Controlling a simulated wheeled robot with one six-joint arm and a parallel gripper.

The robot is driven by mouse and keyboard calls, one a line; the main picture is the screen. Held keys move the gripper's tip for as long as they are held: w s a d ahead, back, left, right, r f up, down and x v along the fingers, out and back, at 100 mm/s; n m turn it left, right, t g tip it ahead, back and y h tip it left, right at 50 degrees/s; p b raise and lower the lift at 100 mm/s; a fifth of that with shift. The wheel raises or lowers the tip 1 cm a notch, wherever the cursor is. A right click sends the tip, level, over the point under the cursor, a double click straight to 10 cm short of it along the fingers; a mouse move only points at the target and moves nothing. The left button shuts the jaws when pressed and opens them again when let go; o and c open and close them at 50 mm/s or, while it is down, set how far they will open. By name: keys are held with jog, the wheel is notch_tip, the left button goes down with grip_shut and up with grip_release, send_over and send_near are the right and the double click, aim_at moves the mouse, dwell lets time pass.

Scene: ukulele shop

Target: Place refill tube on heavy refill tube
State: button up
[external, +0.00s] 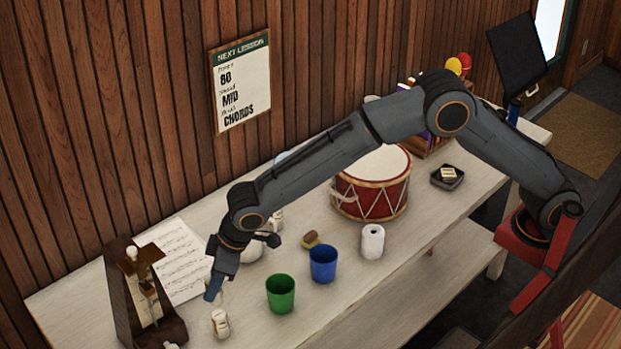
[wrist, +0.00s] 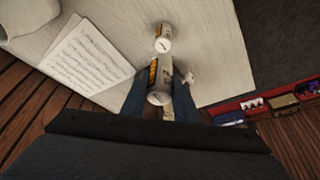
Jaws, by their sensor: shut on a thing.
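My gripper (external: 212,292) is at the front left of the table, pointing down. In the wrist view my gripper (wrist: 158,100) is shut on a white tube with an orange and dark label (wrist: 159,92), its round end facing the camera. In the external view the held tube is mostly hidden by the fingers. Another white labelled tube (external: 220,322) stands upright on the table just in front of my gripper. A standing white tube also shows beyond the held one in the wrist view (wrist: 163,38), with a gap between them. I cannot read either label.
A wooden metronome (external: 130,290) stands left of my gripper and sheet music (external: 175,255) lies behind. A green cup (external: 281,294) and a blue cup (external: 323,264) stand to the right. A white roll (external: 372,241) and a red drum (external: 370,195) stand farther right.

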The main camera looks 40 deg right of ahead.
aim_at(221, 292)
jog(key=shift+f+p, duration=0.7)
jog(key=shift+f, duration=1.8)
jog(key=shift+f, duration=0.15)
jog(key=o, duration=1.1)
jog(key=shift+c, duration=0.2)
jog(key=shift+r, duration=0.5)
jog(key=b+v, duration=0.3)
jog(key=v, duration=0.8)
jog(key=shift+s+d+r, duration=0.1)
